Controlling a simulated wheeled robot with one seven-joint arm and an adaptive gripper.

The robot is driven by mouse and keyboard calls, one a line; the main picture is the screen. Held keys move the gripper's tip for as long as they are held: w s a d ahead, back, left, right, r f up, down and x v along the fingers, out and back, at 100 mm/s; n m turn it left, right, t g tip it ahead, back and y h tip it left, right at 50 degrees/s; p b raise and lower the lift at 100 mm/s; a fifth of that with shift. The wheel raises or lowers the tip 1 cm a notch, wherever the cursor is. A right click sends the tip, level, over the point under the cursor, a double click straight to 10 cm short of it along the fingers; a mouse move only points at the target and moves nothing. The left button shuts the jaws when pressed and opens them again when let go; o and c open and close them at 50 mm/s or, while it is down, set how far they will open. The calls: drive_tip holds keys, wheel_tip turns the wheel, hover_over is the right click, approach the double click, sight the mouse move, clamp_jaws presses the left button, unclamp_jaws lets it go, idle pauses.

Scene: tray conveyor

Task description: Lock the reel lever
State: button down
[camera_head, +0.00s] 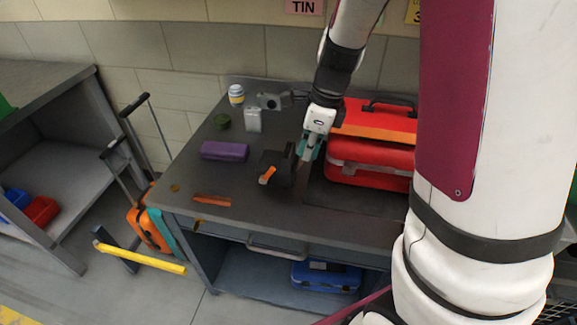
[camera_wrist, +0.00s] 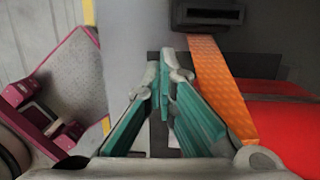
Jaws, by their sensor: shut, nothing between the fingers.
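A black block with a small orange lever (camera_head: 267,175) stands on the grey table in the head view; I take it for the reel. The lever points toward the near left. My gripper (camera_head: 303,160) is just right of the block, pointing down beside the red case, its teal fingers shut with nothing between them. In the wrist view my gripper (camera_wrist: 162,68) shows its fingertips together. An orange strap (camera_wrist: 220,90) runs there from a dark slotted housing (camera_wrist: 208,12) along the right of the fingers. The lever cannot be made out in the wrist view.
A red case (camera_head: 375,165) with an orange strap over it stands right of my gripper.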

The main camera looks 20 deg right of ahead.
sight(268, 175)
drive_tip(key=f+b, duration=0.1)
drive_tip(key=f, duration=0.2)
drive_tip(key=a+f, duration=0.1)
drive_tip(key=f, duration=0.2)
drive_tip(key=w+f+b, duration=0.1)
drive_tip(key=f, duration=0.2)
drive_tip(key=shift+a+f+b, duration=0.2)
drive_tip(key=shift+f+b, duration=0.1)
drive_tip(key=shift+f, duration=0.05)
drive_tip(key=shift+w+a+r+p, duration=0.2)
drive_tip(key=shift+w+a+r, duration=0.1)
drive_tip(key=shift+a, duration=0.15)
drive_tip(key=shift+w+a+r+p, duration=0.15)
drive_tip(key=shift+w+a+r, duration=0.15)
drive_tip(key=shift+a, duration=0.15)
drive_tip(key=shift+w+a+r, duration=0.4)
drive_tip(key=shift+w+a, duration=0.05)
drive_tip(key=shift+a, duration=0.1)
